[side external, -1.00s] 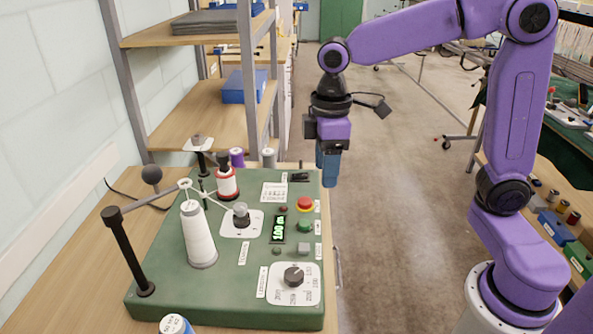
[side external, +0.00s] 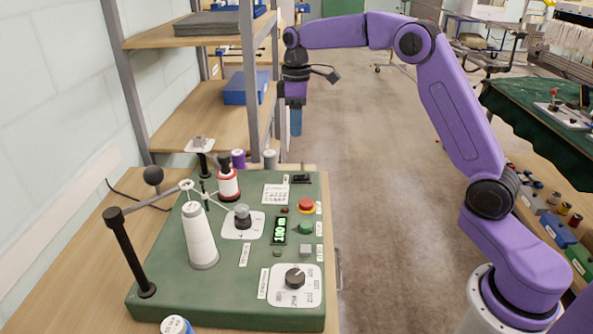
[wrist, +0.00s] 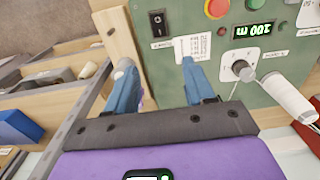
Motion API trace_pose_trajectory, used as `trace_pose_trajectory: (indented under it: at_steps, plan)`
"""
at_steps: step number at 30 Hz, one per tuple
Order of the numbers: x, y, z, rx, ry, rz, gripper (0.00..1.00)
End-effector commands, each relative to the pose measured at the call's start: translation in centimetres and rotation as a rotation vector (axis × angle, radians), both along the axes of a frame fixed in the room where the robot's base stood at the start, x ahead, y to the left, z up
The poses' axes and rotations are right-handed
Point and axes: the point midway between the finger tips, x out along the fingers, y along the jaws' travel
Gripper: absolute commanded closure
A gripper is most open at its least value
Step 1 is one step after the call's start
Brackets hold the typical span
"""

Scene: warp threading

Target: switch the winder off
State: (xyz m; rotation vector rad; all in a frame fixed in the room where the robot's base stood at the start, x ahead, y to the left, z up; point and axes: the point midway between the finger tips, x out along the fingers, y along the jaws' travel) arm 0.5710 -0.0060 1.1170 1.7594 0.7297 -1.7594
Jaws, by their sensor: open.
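The winder (side external: 165,275) is a green box on the wooden bench, with its display (side external: 279,230) lit green and reading 100 m. The switch also shows in the wrist view (wrist: 158,22), but which side is pressed is too small to tell. My gripper (side external: 296,133) points down behind the winder's far edge, above and apart from it. In the wrist view my gripper (wrist: 157,66) has its blue fingers spread with nothing between them; the switch appears beyond the fingertips.
A red button (side external: 306,204), a green button (side external: 306,227) and a dial (side external: 295,277) sit on the panel. White (side external: 200,240) and red-and-white (side external: 228,183) thread spools stand to the left. A shelf upright (side external: 251,90) is close left of my gripper. Open floor lies right.

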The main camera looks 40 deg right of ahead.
Motion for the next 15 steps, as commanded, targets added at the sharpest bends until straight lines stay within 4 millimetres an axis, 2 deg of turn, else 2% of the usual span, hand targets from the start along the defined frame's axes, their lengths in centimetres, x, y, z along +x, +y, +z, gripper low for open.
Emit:
trace_pose_trajectory:
  at_steps: [3,15]
  plan:
    - [-0.1,-0.1,-2.4,-0.001,0.005,-0.001,0.47]
    - [-0.1,-0.1,-9.9,-0.001,0.005,-0.002,0.47]
